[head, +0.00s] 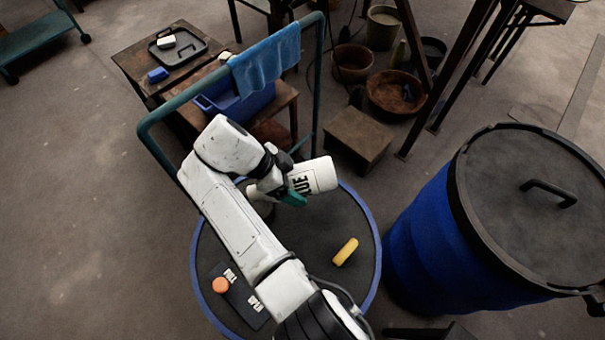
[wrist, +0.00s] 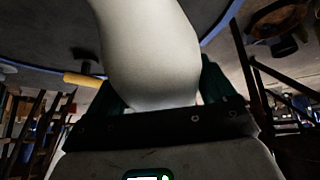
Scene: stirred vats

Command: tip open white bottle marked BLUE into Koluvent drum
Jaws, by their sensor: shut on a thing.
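The white bottle (head: 315,176) has dark letters, of which "LUE" shows. It lies tilted well over on its side above a round dark surface (head: 325,215) with a blue rim. My gripper (head: 282,188) is shut on the bottle, with a green finger showing at its side. In the wrist view the bottle (wrist: 150,50) fills the space between the green fingers (wrist: 165,90). I cannot make out the bottle's mouth. A large blue drum (head: 425,235) stands at the right, with a dark top (head: 535,200) and a handle on it. No name shows on the drum.
A yellow piece (head: 345,252), an orange cap (head: 220,285) and a dark lettered card (head: 245,300) lie on the round surface. A green rail (head: 165,112) with a blue cloth (head: 265,62) stands behind. A wooden stool (head: 360,138) and several pots are at the back.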

